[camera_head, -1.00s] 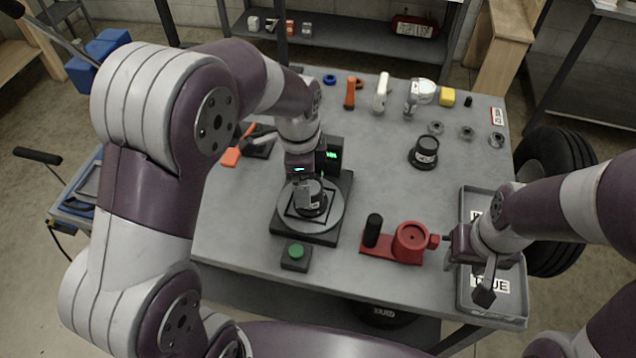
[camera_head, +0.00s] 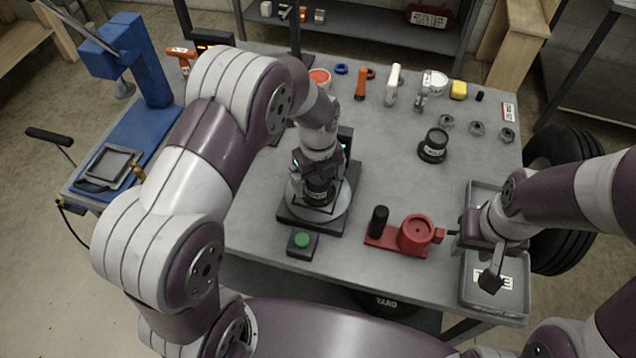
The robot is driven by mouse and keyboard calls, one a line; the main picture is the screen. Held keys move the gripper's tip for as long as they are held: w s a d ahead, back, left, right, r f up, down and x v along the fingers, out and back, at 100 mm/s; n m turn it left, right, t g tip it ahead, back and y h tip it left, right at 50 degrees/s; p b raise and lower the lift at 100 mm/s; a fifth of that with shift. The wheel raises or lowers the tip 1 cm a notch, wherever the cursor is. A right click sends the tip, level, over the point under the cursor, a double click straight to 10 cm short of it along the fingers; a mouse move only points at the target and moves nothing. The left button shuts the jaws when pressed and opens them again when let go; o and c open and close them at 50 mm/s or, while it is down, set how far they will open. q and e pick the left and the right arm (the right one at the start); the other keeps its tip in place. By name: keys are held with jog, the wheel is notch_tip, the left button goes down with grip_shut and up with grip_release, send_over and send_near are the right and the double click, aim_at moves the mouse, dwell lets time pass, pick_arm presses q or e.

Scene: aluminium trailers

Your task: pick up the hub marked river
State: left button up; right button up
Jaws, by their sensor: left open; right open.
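A black hub (camera_head: 319,197) with a pale label sits on the round grey plate (camera_head: 341,207) of a dark device. My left gripper (camera_head: 317,183) is open, right at this hub from above, with its fingers partly covering it. I cannot tell whether they touch it. Neither label is readable. My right gripper (camera_head: 489,277) is open and empty above the grey tray (camera_head: 466,297) at the right edge.
A red fixture (camera_head: 415,234) with a black post and a green button box (camera_head: 302,243) stand at the front of the table (camera_head: 385,190). Metal nuts (camera_head: 477,129) and tools line the back. A blue press (camera_head: 147,70) stands left.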

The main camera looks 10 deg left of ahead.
pick_arm(q)
jog(key=shift+w+f, duration=0.1)
jog(key=shift+f, duration=0.6)
jog(key=shift+r, duration=0.1)
grip_shut()
